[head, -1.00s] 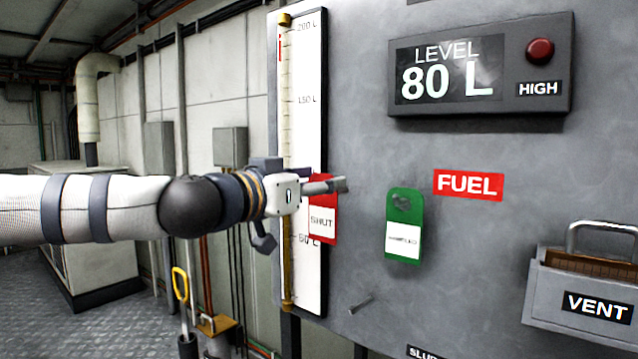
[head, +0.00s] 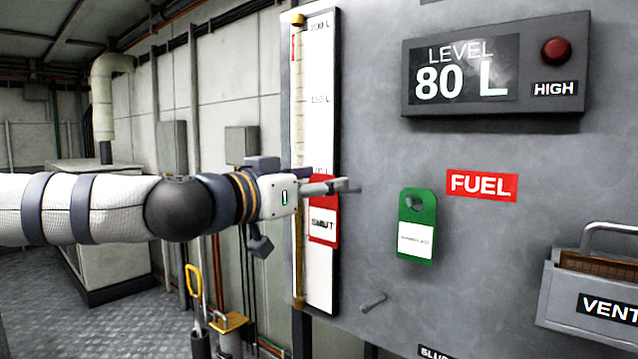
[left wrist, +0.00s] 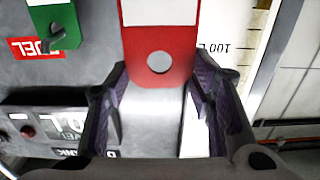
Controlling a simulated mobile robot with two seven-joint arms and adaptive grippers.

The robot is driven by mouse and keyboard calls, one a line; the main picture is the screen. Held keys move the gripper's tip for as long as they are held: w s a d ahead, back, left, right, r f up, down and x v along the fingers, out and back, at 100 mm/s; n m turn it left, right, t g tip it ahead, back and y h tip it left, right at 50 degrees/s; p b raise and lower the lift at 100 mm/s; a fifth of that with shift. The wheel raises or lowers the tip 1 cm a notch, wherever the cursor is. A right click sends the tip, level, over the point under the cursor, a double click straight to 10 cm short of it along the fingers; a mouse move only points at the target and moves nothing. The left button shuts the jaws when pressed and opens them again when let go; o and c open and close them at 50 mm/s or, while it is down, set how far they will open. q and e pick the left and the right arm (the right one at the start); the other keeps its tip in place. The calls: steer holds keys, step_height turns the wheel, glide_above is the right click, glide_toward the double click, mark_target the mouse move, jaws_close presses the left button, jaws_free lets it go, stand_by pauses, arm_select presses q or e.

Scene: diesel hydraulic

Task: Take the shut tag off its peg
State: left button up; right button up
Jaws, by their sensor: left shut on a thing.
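The red shut tag (head: 323,228) hangs from my left gripper (head: 322,187), in front of the level gauge's lower part in the head view. In the left wrist view the tag (left wrist: 160,35) lies between the two fingers of my left gripper (left wrist: 158,72), which are shut on it. A thin grey peg (head: 354,190) seems to stick out just right of the fingertips in the head view. My right gripper is not in view.
A green tag (head: 417,235) hangs on its own peg to the right; it also shows in the left wrist view (left wrist: 52,18). The gauge (head: 320,130), level display (head: 492,70) and vent box (head: 590,290) stand out from the panel.

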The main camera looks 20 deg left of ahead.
arm_select(q)
steer(key=shift+v, duration=2.55)
steer(key=o, duration=0.6)
steer(key=c, duration=0.5)
